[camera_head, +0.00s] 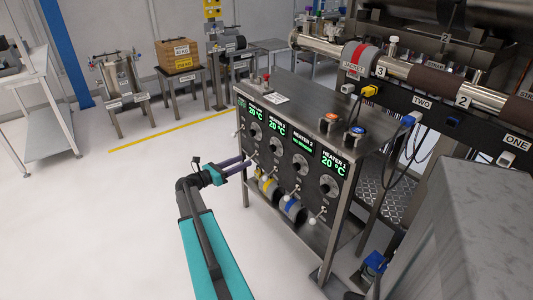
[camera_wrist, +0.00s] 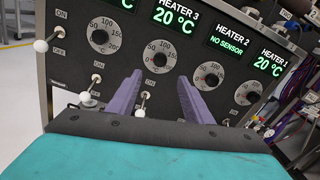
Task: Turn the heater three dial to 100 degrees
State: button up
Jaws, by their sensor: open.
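The heater three dial (camera_wrist: 160,56) is a round dark knob on a white numbered scale, under the HEATER 3 display (camera_wrist: 178,15) reading 20 °C. It also shows in the head view (camera_head: 276,146), second from the left on the control cabinet's front. Its pointer setting is too small to read. My gripper (camera_wrist: 159,77) is open, with two purple fingers pointing at the panel. In the wrist view the dial appears just beyond the gap between the fingertips, with nothing held. In the head view my gripper (camera_head: 250,162) is near the cabinet front; contact cannot be told.
The heater 2 dial (camera_wrist: 208,75), heater 1 dial (camera_wrist: 248,94) and a leftmost dial (camera_wrist: 100,37) sit beside it. White-tipped toggle levers (camera_wrist: 145,95) stick out below the dials. The heater 2 display (camera_wrist: 228,44) reads NO SENSOR. Floor left of the cabinet (camera_head: 309,107) is clear.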

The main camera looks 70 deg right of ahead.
aim_at(270, 149)
jog(key=p+x, duration=0.1)
jog(key=x, duration=1.2)
jog(key=shift+s+d, duration=0.2)
jog(key=shift+d, duration=0.15)
jog(key=c, duration=1.1)
